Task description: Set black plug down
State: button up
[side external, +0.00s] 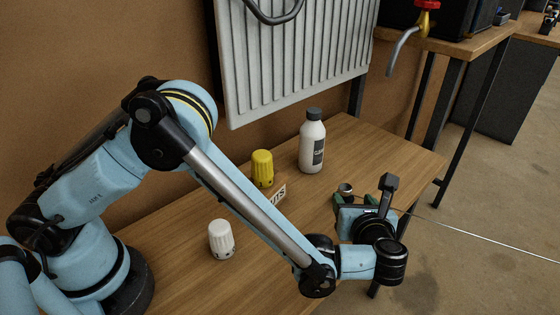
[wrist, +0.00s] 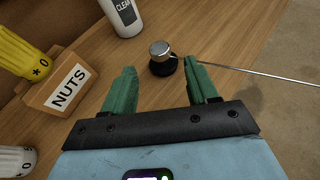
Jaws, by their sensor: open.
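The black plug (wrist: 163,67) has a round silver top and stands upright on the wooden bench, in the upper middle of the wrist view. In the side external view only its silver top (side external: 345,187) shows clearly, near the bench's right part. My gripper (wrist: 160,68) has green fingers spread apart, with nothing held between them. The plug is just past the fingertips, roughly midway between them, and appears apart from both. In the side external view my gripper (side external: 352,197) is low over the bench and partly hides the plug.
A yellow knob (side external: 262,169) stands by a box labelled NUTS (wrist: 62,88). A white bottle (side external: 312,146) is behind, and a white knob (side external: 221,240) is nearer. A thin rod (side external: 480,229) extends right past the bench edge. A radiator (side external: 290,60) hangs behind.

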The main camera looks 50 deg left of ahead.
aim_at(345, 184)
jog(key=shift+v, duration=1.05)
jog(key=x, duration=1.2)
jog(key=shift+r, duration=0.45)
jog(key=shift+f, duration=0.1)
